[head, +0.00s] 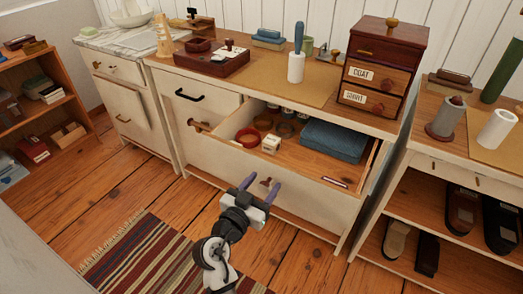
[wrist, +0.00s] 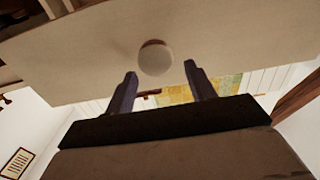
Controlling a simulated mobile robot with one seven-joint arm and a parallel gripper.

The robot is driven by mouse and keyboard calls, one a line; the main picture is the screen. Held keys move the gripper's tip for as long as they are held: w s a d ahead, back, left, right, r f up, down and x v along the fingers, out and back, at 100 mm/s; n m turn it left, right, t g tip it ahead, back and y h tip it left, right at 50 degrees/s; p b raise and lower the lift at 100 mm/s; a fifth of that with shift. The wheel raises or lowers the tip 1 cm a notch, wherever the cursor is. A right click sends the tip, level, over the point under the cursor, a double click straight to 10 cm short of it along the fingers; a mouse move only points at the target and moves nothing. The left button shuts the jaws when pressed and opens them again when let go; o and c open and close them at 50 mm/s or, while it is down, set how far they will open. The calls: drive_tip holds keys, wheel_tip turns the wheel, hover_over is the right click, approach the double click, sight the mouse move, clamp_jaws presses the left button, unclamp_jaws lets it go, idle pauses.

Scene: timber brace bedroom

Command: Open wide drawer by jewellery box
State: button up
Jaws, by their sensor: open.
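The wide drawer (head: 318,199) in the cream dresser is pulled out, and its inside shows. It holds a folded blue cloth (head: 334,140), a small white box (head: 271,144) and several round items. A small reddish-brown knob (head: 266,182) is on its front. My gripper (head: 262,184) is open and empty in front of the drawer, with one finger to each side of the knob in the head view. In the wrist view a round pale knob (wrist: 155,58) shows just beyond the fingertips; I cannot tell whether they touch it. A dark red wooden box with small labelled drawers (head: 391,42) stands on the dresser top.
A shelf with shoes (head: 441,253) is at the right. A striped rug (head: 150,262) lies on the floor; the boards before the dresser look clear.

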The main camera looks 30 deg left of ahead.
wheel_tip(320, 180, up, 18)
drive_tip(key=p, duration=0.2)
drive_tip(key=shift+f, duration=0.2)
